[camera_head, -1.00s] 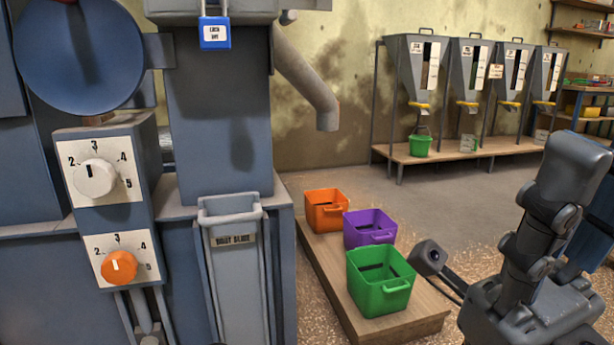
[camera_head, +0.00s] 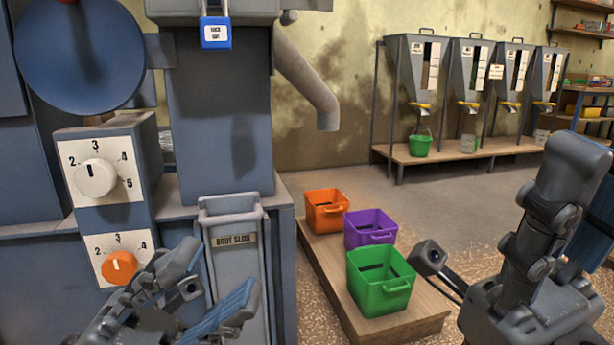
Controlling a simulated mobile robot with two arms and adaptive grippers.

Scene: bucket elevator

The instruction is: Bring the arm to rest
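My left gripper (camera_head: 222,270) is in the lower left of the head view, in front of the grey boot slide (camera_head: 236,268) and just right of the orange dial (camera_head: 118,267). Its two fingers, with blue inner faces, stand apart with nothing between them. It hides the lower part of the boot slide and the levers below the dial. My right arm (camera_head: 530,235) is folded at the lower right, beside the crate platform.
Orange (camera_head: 327,213), purple (camera_head: 370,230) and green (camera_head: 381,285) crates stand on a low wooden platform (camera_head: 400,327). A white dial (camera_head: 96,178) is above the orange one. Grey hoppers (camera_head: 419,70) line the back wall over a wooden shelf. Open floor lies between.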

